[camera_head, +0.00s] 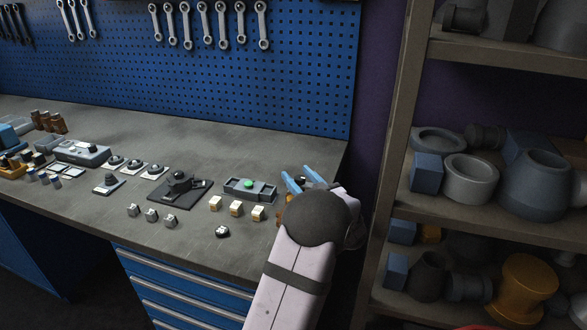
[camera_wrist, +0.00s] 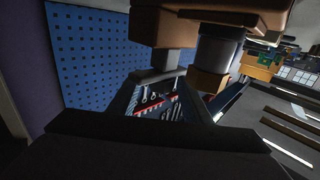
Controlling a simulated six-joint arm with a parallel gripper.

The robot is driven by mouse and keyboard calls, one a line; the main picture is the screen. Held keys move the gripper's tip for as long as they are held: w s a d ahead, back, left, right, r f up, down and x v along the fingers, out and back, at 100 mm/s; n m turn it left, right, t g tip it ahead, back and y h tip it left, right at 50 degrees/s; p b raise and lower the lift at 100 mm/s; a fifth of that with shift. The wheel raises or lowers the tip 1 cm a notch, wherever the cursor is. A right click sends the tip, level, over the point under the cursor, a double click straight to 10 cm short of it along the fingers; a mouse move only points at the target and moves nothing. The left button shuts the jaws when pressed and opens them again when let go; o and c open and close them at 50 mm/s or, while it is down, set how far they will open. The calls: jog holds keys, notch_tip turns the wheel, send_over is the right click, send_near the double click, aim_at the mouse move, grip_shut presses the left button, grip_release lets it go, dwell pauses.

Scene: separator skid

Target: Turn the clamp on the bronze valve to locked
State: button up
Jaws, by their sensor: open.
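My gripper (camera_head: 302,181) is at the right end of the bench in the head view, its two blue fingers apart. A small dark part shows by the fingertips; I cannot tell what it is. A brown-orange piece (camera_head: 282,215) shows just left of my wrist, partly hidden by it. In the wrist view a bronze-brown body (camera_wrist: 232,12) fills the top, very close, with a grey cylinder (camera_wrist: 219,48) below it. This may be the bronze valve, but I cannot be sure. The clamp and its setting cannot be made out. Nothing is seen held.
A blue pegboard (camera_head: 180,75) stands behind. A loaded shelf (camera_head: 495,48) is at the right.

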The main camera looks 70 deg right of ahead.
jog(key=shift+x, duration=1.75)
jog(key=c, duration=1)
jog(key=shift+c, duration=0.2)
